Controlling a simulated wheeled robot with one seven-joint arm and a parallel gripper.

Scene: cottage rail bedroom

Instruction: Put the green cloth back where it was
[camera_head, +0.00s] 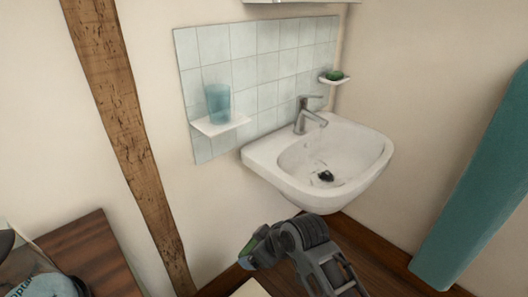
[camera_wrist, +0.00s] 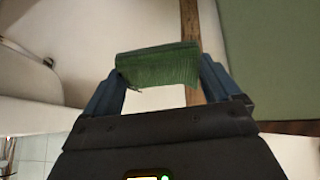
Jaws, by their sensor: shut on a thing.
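The green cloth (camera_wrist: 158,67) is a ribbed, folded piece held between the two fingers of my gripper (camera_wrist: 160,80) in the wrist view. My gripper is shut on it, and the cloth spans from one finger to the other. In the head view my gripper (camera_head: 254,247) is low in front of the wall, left of and below the white sink (camera_head: 280,188). Only a small green patch of the cloth shows there. I cannot tell from these frames which spot the cloth came from.
A shelf (camera_head: 222,127) holds a blue cup (camera_head: 218,104). A wooden post (camera_head: 130,130) stands left of the tiles. A brown wooden top (camera_head: 92,255) is at lower left, a teal panel (camera_head: 475,190) at right.

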